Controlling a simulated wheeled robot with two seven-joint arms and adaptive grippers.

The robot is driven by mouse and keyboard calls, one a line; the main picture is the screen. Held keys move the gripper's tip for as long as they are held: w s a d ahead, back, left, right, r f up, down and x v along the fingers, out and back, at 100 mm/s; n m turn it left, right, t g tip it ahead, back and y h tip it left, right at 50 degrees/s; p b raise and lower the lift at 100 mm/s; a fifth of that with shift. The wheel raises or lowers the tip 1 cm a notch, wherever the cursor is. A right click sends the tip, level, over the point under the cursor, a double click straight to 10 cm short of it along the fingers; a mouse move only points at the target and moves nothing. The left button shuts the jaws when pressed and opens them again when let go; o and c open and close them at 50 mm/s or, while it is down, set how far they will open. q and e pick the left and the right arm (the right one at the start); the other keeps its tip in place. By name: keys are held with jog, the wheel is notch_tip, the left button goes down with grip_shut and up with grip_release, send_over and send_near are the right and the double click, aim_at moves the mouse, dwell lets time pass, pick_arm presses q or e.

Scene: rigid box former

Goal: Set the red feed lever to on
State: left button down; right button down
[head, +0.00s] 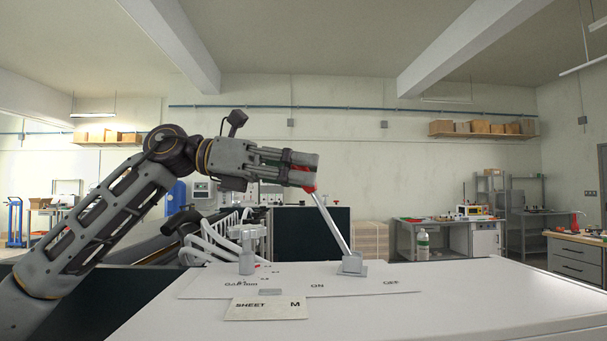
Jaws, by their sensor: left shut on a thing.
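The feed lever (331,224) is a silver rod with a red end, set in a grey base (352,265) on the white machine top. It leans up and to the left from its base. The label plate below reads ON at the left and what looks like OFF at the right, and the lever leans toward the ON side. My left gripper (306,170) is shut on the red end at the lever's top, and its fingers hide most of that end. My right gripper is not in view.
A grey knob post (246,257) stands left of the lever on the label plate (210,285). A card reading SHEET M (267,309) lies in front. White curved bars (215,240) stand behind at the left. The white top (470,285) is clear at the right.

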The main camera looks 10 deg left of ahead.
pick_arm(q)
jog(key=shift+a, duration=0.1)
dwell(0.4)
jog(key=c, duration=1.6)
grip_release()
jog(key=shift+f, duration=0.1)
jog(key=o, duration=0.3)
jog(key=shift+w+a, duration=0.1)
jog(key=shift+a, duration=0.1)
jog(key=shift+d, duration=0.15)
jog(key=shift+s+a+r, duration=0.2)
jog(key=shift+a+r, duration=0.1)
jog(key=shift+a, duration=1.7)
jog(key=shift+s+a+r, duration=0.15)
jog(key=shift+a+r, duration=0.1)
jog(key=shift+a, duration=1.75)
jog(key=shift+s+a+r, duration=0.2)
jog(key=shift+a+r, duration=0.1)
jog(key=shift+a, duration=1.7)
